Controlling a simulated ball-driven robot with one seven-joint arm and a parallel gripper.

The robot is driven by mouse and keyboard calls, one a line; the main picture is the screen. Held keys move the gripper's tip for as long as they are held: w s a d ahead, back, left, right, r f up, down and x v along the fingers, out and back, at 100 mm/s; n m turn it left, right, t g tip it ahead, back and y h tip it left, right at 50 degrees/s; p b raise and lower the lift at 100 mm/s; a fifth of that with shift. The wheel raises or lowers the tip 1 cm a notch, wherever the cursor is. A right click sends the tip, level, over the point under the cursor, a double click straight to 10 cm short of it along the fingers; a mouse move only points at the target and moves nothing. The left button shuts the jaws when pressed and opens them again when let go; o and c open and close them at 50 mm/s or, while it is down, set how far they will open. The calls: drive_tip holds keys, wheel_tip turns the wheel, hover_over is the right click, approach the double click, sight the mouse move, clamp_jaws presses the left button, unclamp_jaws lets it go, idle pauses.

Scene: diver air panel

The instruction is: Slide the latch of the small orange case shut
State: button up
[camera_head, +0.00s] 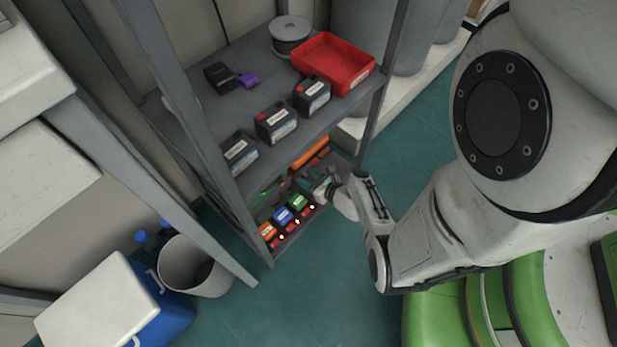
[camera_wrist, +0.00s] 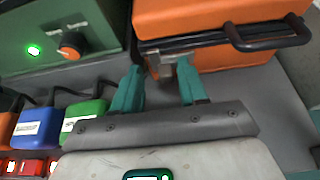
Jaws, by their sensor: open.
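The small orange case (camera_wrist: 205,22) stands on a shelf board at the top of the wrist view, with a dark seam and a black handle (camera_wrist: 268,36). In the head view the case (camera_head: 310,152) shows on the lower shelf. A small grey metal piece at the seam, which looks like the latch (camera_wrist: 166,62), is near my fingertips. Its slide position is too unclear to tell. My gripper (camera_wrist: 160,84) is open, its two teal fingers pointing at the case front, one on each side of the latch area. Contact cannot be told. In the head view my gripper (camera_head: 322,187) reaches into the lower shelf.
A dark green box (camera_wrist: 60,35) with a lit green lamp and an orange knob stands left of the case. Blue (camera_wrist: 40,124) and green (camera_wrist: 84,118) plugs with cables and red switches (camera_wrist: 30,166) are lower left. Shelf posts (camera_head: 382,85) border the opening.

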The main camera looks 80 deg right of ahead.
drive_tip(key=p+v, duration=0.4)
drive_tip(key=v, duration=0.7)
drive_tip(key=shift+f, duration=0.1)
